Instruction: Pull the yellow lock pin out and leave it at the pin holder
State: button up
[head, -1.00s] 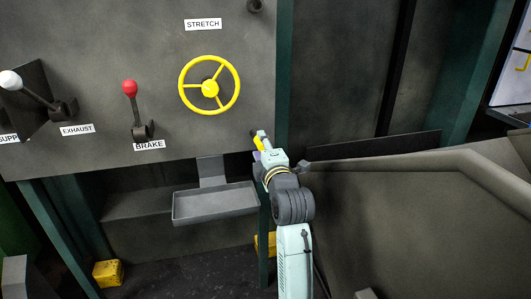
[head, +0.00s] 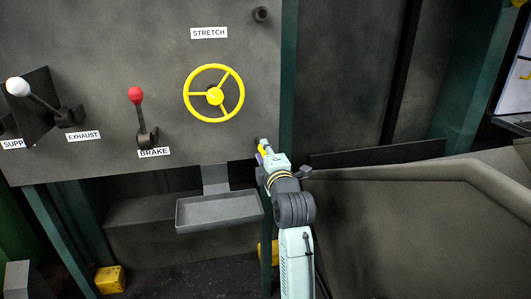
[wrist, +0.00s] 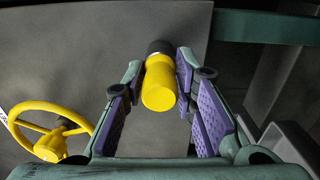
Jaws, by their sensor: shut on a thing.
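The yellow lock pin (wrist: 159,88) shows in the wrist view between the purple pads of my gripper (wrist: 160,90), which is shut on it. Its far end meets a dark round collar (wrist: 160,47) at the grey panel. I cannot tell how deep the pin sits there. In the head view, a bit of the yellow pin (head: 261,150) shows at my gripper (head: 266,149), by the panel's lower right corner. No part labelled as a pin holder shows; a shallow grey tray (head: 220,222) hangs below the panel, left of my gripper.
A yellow handwheel (head: 214,93) is above and left of my gripper. A red-knobbed brake lever (head: 136,97) and a white-knobbed lever (head: 18,87) stand out further left. A green post (head: 288,75) and a large sloping grey guard (head: 400,220) are on the right.

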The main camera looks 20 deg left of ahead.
grip_shut()
jog(key=shift+v, duration=1.55)
dwell(1.0)
jog(key=shift+b+v, duration=0.5)
jog(key=shift+v, duration=2.45)
